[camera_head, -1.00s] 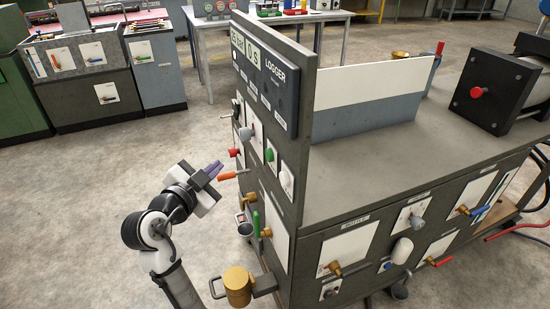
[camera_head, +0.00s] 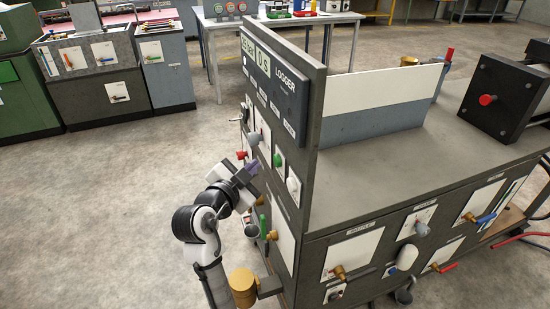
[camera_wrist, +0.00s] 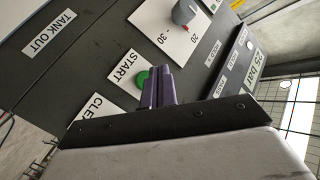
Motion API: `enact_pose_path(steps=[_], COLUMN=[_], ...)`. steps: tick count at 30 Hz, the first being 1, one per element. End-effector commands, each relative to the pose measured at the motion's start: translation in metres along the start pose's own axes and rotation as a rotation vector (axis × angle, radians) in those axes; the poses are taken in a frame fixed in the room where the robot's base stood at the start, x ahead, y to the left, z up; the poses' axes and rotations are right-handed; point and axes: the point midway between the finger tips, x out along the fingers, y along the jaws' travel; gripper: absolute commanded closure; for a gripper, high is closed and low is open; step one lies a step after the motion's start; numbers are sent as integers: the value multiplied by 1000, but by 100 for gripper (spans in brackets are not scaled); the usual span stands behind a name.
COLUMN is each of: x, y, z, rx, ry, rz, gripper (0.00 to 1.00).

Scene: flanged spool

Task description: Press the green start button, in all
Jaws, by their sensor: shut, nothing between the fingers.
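The green start button (camera_wrist: 141,78) sits beside a START label (camera_wrist: 128,72) on the dark panel in the wrist view. It is partly covered by my shut purple fingers (camera_wrist: 158,72). In the head view the green button (camera_head: 278,159) is on the panel's left face, below the logger display. My gripper (camera_head: 251,167) is just left of it, fingers together and empty, pointing at the panel. A small gap shows between fingertips and button in the head view. The wrist view does not show the depth of that gap.
Near the button are a grey knob (camera_head: 252,138), a red knob (camera_head: 241,154) and a white knob (camera_head: 293,187). A green lever (camera_head: 262,226) and a brass-coloured cylinder (camera_head: 243,287) lie lower. Open floor (camera_head: 110,210) spreads to the left.

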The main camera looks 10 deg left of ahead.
Motion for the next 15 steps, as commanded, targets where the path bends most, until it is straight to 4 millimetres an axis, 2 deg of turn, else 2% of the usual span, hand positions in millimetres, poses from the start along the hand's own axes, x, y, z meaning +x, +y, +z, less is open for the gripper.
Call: enact_pose_path(steps=[6,15], x=[13,15], y=[10,11], z=[-9,-11], rx=[1,1], ry=[1,0], rz=[1,-1], gripper=[100,100])
